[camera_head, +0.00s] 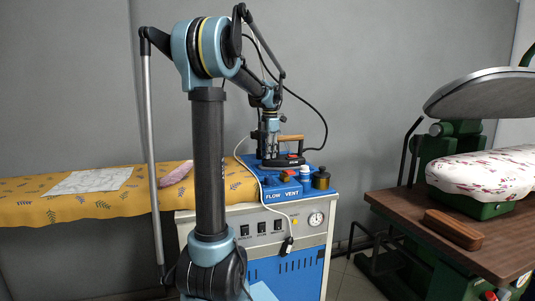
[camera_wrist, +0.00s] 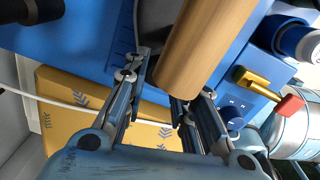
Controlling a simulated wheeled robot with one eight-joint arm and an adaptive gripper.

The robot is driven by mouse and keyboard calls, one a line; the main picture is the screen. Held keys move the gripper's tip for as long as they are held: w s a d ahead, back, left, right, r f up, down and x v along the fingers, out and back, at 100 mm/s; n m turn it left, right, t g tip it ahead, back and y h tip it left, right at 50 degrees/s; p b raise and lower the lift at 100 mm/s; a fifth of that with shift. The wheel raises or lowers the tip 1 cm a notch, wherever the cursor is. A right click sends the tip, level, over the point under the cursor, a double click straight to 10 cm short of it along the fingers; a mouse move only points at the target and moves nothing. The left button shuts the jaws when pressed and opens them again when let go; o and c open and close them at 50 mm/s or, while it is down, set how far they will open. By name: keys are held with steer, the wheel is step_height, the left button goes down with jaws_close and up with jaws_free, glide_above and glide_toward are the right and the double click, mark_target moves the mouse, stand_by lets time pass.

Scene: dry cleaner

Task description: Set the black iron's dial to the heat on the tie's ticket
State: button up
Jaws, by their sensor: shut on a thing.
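The black iron (camera_head: 282,162), with its wooden handle (camera_head: 291,138), stands on the blue top of the steam unit. In the wrist view the handle (camera_wrist: 208,42) runs close between the camera and the dark iron body (camera_wrist: 153,22). My gripper (camera_head: 270,153) points down at the left end of the handle, fingertips low by the iron's body. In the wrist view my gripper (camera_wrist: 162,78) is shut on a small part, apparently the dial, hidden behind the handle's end. No dial marks are readable. A pink cloth (camera_head: 178,173), possibly the tie, lies on the yellow board; no ticket is readable.
A white sheet (camera_head: 92,181) lies on the yellow board (camera_head: 40,205). At right, a brown table (camera_head: 470,258) holds a green press and a wooden block (camera_head: 453,229).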

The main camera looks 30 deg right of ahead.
steer(key=shift+m, duration=1.3)
steer(key=o, duration=1.1)
steer(key=shift+c, duration=0.2)
step_height(320, 180, up, 12)
steer(key=shift+s, duration=0.15)
steer(key=shift+a, duration=0.1)
